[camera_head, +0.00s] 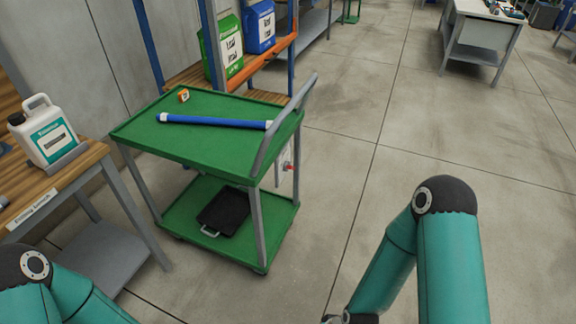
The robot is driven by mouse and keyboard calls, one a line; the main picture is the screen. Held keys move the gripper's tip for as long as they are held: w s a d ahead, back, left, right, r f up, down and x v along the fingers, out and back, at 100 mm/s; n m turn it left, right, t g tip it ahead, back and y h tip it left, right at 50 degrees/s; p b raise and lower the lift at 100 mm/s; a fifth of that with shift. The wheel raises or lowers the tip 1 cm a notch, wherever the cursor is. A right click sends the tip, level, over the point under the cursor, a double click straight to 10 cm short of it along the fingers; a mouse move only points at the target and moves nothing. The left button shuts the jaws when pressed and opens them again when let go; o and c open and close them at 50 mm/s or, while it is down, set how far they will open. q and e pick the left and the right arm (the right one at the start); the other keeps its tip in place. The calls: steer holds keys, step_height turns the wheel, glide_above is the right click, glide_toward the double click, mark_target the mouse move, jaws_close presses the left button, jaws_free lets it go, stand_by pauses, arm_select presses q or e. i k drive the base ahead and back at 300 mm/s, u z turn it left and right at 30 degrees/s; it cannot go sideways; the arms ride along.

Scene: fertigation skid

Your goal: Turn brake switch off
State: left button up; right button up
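A green two-shelf cart (140,133) stands left of centre, with a grey push handle (275,130) at its right end. A small red part (286,167) sits on a pale fitting at the cart's right end, below the top shelf. It is the only switch-like part I see on the cart; its label and setting are too small to read. My teal arms enter at the lower left and lower right. Neither gripper shows in the head view, and neither arm visibly touches the cart.
A blue tube (212,121) and a small orange item (183,95) lie on the top shelf. A black tray (223,211) lies on the lower shelf. A wooden bench with a white canister (45,130) stands at left. The floor right of the cart is clear.

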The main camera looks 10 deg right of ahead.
mark_target(287, 166)
steer(key=i, duration=0.9)
steer(key=z, duration=0.05)
